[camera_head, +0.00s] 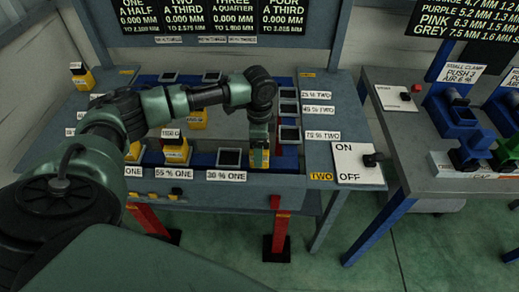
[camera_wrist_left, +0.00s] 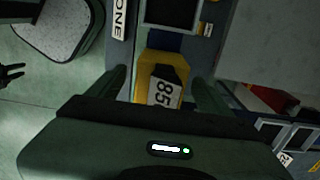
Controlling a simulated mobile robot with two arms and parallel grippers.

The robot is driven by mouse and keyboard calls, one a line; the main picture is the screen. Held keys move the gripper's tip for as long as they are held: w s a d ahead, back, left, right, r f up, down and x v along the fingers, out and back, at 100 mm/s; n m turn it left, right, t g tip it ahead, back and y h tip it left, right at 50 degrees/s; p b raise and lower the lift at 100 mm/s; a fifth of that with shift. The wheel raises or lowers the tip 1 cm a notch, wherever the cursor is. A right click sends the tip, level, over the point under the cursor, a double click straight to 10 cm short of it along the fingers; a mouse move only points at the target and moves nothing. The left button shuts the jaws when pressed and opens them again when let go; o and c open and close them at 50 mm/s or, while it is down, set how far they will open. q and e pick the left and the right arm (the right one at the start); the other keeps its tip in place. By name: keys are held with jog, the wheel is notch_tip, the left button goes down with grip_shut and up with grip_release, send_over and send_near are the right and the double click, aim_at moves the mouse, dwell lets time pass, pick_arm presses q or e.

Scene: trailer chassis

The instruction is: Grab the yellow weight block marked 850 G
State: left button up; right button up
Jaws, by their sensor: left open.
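The yellow weight block (camera_wrist_left: 160,80) shows in the left wrist view with a white label reading "85", its last part cut off from sight. It also shows in the head view (camera_head: 259,158), at the front edge of the trailer rig, right of the "30 % ONE" label. My left gripper (camera_wrist_left: 160,92) is open, with one finger on each side of the block. In the head view my left gripper (camera_head: 258,142) points down over the block and hides its upper part. I cannot tell whether the fingers touch it. My right gripper is not in view.
Other yellow weight blocks stand on the rig, one at the front (camera_head: 176,152) and one at the back left (camera_head: 83,77). Dark square pads (camera_head: 229,158) line the frame. An ON/OFF switch panel (camera_head: 357,163) is at right, beside a grey bench (camera_head: 420,150) with clamps.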

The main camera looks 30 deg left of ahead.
pick_arm(q)
jog(key=shift+w+f, duration=0.1)
jog(key=shift+f, duration=0.85)
grip_shut()
jog(key=shift+r, duration=0.15)
jog(key=shift+r, duration=0.1)
